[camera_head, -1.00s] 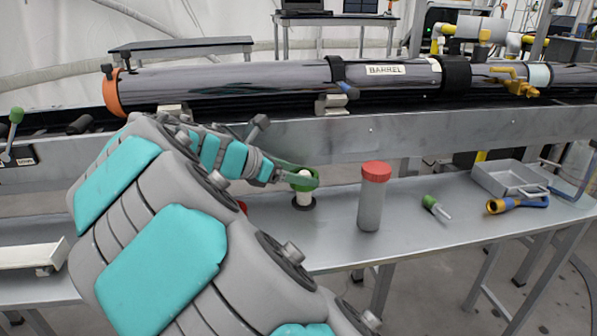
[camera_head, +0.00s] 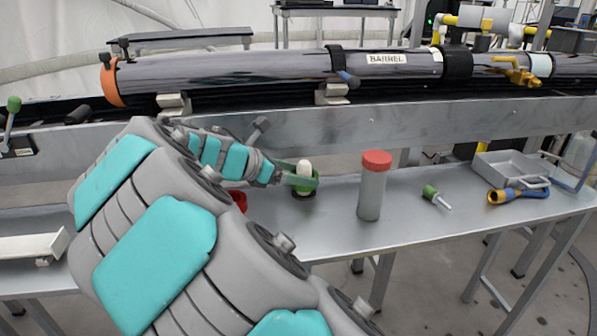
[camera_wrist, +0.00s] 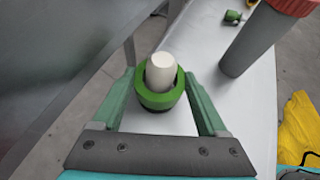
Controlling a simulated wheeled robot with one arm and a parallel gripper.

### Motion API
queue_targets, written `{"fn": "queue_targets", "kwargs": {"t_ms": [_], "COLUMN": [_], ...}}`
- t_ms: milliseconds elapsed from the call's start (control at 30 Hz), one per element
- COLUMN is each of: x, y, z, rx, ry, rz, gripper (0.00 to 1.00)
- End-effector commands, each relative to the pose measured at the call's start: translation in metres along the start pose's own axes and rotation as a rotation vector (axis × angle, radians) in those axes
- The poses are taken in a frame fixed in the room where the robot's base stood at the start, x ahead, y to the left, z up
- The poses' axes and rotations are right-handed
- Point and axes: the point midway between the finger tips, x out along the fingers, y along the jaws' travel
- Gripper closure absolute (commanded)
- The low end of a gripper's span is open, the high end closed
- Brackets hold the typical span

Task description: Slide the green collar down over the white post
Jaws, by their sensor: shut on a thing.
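The green collar (camera_head: 315,184) is around the white post (camera_head: 304,168), low on it, just above the post's dark base (camera_head: 303,195). The post's rounded top sticks up out of the collar. In the wrist view the collar (camera_wrist: 160,100) rings the post (camera_wrist: 161,68), which shows through its hole. My gripper (camera_head: 299,179) is shut on the collar, with one green finger on each side of it; the gripper (camera_wrist: 160,88) also shows in the wrist view. Whether the collar touches the base is hard to tell.
A grey bottle with a red cap (camera_head: 371,190) stands to the right of the post. Farther right are a green-handled tool (camera_head: 432,194), a blue-and-yellow tool (camera_head: 518,195) and a metal tray (camera_head: 510,170). A red object (camera_head: 240,201) is partly hidden by my arm. The long barrel (camera_head: 230,77) lies behind.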

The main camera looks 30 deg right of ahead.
Motion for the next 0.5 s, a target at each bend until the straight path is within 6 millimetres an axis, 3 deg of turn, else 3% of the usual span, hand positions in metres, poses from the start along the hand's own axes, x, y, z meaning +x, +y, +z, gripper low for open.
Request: {"fn": "queue_targets", "kwargs": {"t_ms": [500], "x": [0.007], "y": [0.0], "z": [-0.013], "rx": [-0.001], "ry": [0.0], "rz": [0.0], "gripper": [0.86]}}
